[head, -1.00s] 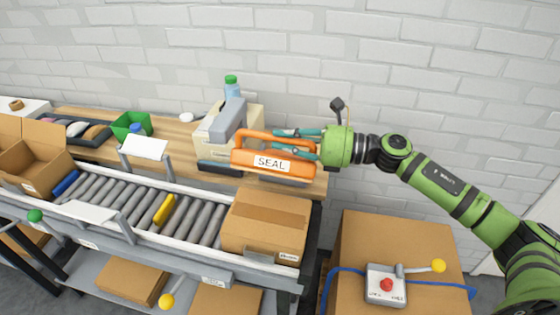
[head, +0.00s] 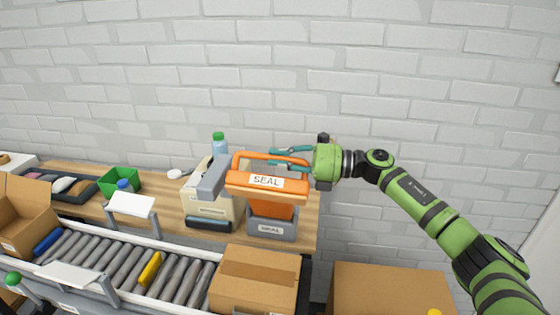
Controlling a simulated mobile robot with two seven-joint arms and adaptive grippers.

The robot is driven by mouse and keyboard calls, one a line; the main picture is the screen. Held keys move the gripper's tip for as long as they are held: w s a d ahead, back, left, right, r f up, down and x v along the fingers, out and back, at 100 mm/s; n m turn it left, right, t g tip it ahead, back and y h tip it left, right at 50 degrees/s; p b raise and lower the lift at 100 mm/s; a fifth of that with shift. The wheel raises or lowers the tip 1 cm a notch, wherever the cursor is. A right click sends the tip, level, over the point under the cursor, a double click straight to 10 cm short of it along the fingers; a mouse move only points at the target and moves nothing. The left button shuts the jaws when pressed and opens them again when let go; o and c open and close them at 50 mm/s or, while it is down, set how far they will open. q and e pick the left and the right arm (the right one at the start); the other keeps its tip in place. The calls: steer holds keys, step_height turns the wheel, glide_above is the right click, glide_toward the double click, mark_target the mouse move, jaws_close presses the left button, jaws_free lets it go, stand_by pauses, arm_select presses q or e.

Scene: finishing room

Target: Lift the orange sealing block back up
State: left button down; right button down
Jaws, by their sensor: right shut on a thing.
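The orange sealing block (head: 266,187) with a white SEAL label is in the middle of the head view, joined to a grey arm (head: 212,180) at its left. Its upper body stands above a grey base (head: 272,226), with an orange lower part (head: 272,209) visible between them. My right gripper (head: 274,157), coming from the right, is shut on the block's orange handle (head: 246,155), with teal fingers along it. Its exact finger contact is small and partly hidden. My left gripper is not in view.
A closed cardboard box (head: 256,280) sits at the right end of the roller conveyor (head: 125,262), in front of the base. A blue bottle with a green cap (head: 219,146) stands behind the machine. A large box (head: 390,285) is at lower right. The wall behind is bare.

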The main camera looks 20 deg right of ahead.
steer(key=c, duration=1.4)
jaws_free()
steer(key=shift+o, duration=0.8)
steer(key=shift+w+d, duration=0.1)
steer(key=shift+d, duration=0.1)
steer(key=v, duration=1.2)
